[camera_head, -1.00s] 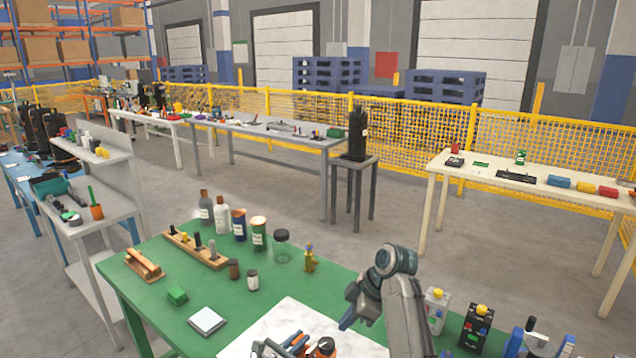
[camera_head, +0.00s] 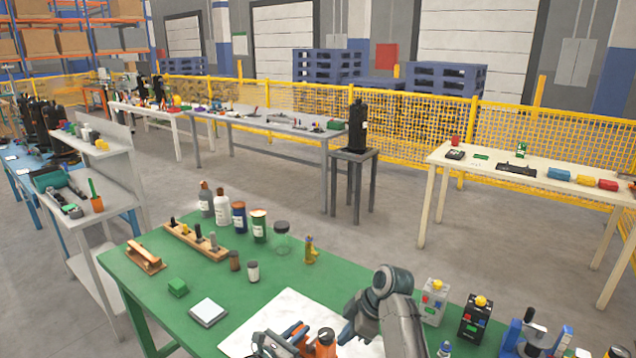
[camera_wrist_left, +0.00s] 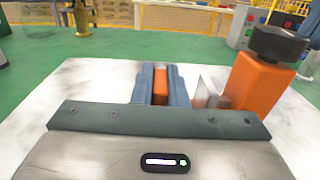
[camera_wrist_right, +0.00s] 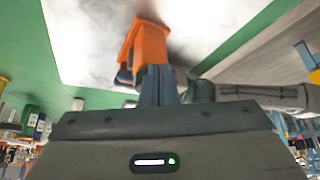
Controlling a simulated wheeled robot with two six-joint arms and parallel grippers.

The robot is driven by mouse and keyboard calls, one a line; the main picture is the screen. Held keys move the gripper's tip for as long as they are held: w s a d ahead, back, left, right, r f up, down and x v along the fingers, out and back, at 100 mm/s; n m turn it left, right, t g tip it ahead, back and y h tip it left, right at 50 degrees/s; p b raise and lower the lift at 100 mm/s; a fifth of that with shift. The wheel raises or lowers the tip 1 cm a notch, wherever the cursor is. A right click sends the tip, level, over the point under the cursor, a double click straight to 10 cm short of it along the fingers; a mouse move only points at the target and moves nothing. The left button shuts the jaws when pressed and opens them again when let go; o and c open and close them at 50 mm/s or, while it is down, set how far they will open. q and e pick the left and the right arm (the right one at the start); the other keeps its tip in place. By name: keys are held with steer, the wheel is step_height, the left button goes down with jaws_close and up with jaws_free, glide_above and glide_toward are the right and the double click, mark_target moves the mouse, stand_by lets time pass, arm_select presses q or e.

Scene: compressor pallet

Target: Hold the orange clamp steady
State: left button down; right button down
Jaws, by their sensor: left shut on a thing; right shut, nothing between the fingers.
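The orange clamp (camera_wrist_left: 262,88), with a dark knob on top, stands on a white sheet on the green table. It also shows at the bottom of the head view (camera_head: 326,343) and beyond the fingers in the right wrist view (camera_wrist_right: 148,42). My left gripper (camera_wrist_left: 160,84) is shut with an orange part between its blue fingers, just left of the clamp's upright body. Whether that part joins the body is hidden. My right gripper (camera_wrist_right: 157,84) is shut and empty, its tips close to the clamp. I cannot tell whether they touch it.
The white sheet (camera_head: 255,325) lies around the clamp. Behind it stand bottles (camera_head: 222,208), a wooden rack (camera_head: 196,240), a glass jar (camera_head: 282,240) and a small yellow figure (camera_head: 310,250). Button boxes (camera_head: 434,300) stand right of my right arm. Green table is clear beyond the figure.

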steer(key=shift+w+a, duration=0.15)
steer(key=shift+a, duration=0.1)
stand_by(0.6)
steer(key=shift+w, duration=0.15)
steer(key=shift+w+d, duration=0.15)
steer(key=shift+w, duration=1)
stand_by(0.4)
step_height(320, 180, up, 6)
steer(key=shift+d, duration=0.4)
stand_by(0.3)
